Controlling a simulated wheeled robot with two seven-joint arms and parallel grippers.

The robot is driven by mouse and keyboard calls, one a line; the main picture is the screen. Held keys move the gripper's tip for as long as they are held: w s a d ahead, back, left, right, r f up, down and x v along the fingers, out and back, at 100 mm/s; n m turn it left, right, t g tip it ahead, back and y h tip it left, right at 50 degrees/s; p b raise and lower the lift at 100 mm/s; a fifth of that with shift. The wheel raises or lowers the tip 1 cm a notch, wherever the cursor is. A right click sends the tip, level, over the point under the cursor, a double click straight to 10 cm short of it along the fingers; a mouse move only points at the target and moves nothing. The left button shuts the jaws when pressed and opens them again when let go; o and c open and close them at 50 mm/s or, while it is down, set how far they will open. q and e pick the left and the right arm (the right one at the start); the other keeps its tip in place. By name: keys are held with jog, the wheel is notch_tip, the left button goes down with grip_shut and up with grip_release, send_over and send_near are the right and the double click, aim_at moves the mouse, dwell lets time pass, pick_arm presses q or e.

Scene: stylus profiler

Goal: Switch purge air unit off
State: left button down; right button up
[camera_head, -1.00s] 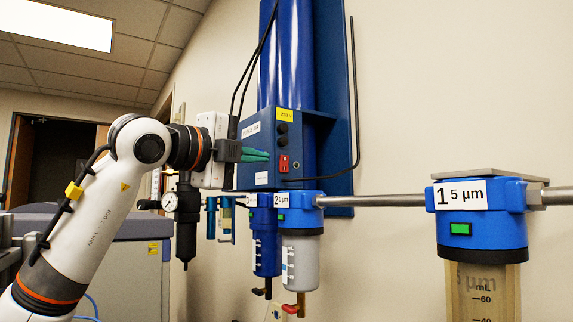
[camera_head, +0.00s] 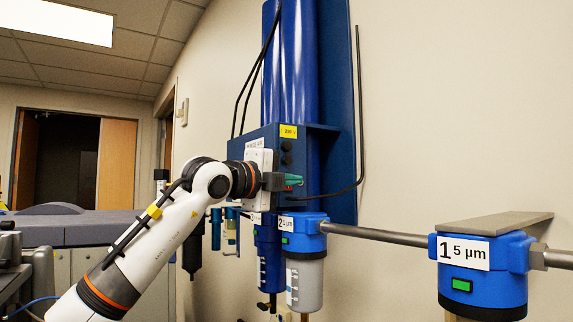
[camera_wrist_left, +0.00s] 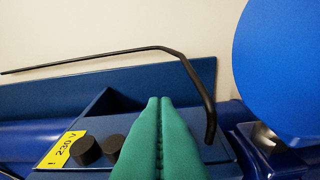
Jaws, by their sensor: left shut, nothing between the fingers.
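The purge air unit is a blue control box (camera_head: 268,140) on the wall below tall blue columns (camera_head: 298,65). Its front has a yellow label (camera_head: 288,131) and dark knobs (camera_head: 286,152). My left gripper (camera_head: 300,180) has green fingers, closed together and empty, in front of the lower panel. The red switch is mostly hidden behind the fingers; a small bit of red shows beside them. In the left wrist view the closed fingers (camera_wrist_left: 160,103) point across the box, right of the 230 V label (camera_wrist_left: 63,150) and two knobs (camera_wrist_left: 86,151). No switch shows there. My right gripper is out of view.
A black cable (camera_head: 360,120) loops beside the box and crosses above the fingertips in the wrist view (camera_wrist_left: 130,52). Blue filter housings (camera_head: 304,235) hang below, joined by a metal pipe (camera_head: 380,236) to the filter marked 1 (camera_head: 480,272).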

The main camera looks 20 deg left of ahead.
pick_arm(q)
jog(key=shift+w+a+r+p, duration=0.1)
jog(key=shift+w+a+p, duration=0.1)
jog(key=shift+a, duration=0.25)
jog(key=shift+w+a+p, duration=0.1)
jog(key=shift+w+a, duration=0.05)
jog(key=shift+a, duration=0.3)
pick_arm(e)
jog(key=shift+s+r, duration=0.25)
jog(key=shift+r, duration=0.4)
pick_arm(q)
jog(key=shift+w+d, duration=0.1)
jog(key=shift+d, duration=0.1)
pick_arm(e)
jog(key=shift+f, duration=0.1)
pick_arm(q)
jog(key=shift+w+a+r+n+b, duration=0.1)
jog(key=shift+a+n+b, duration=0.2)
jog(key=shift+n, duration=0.1)
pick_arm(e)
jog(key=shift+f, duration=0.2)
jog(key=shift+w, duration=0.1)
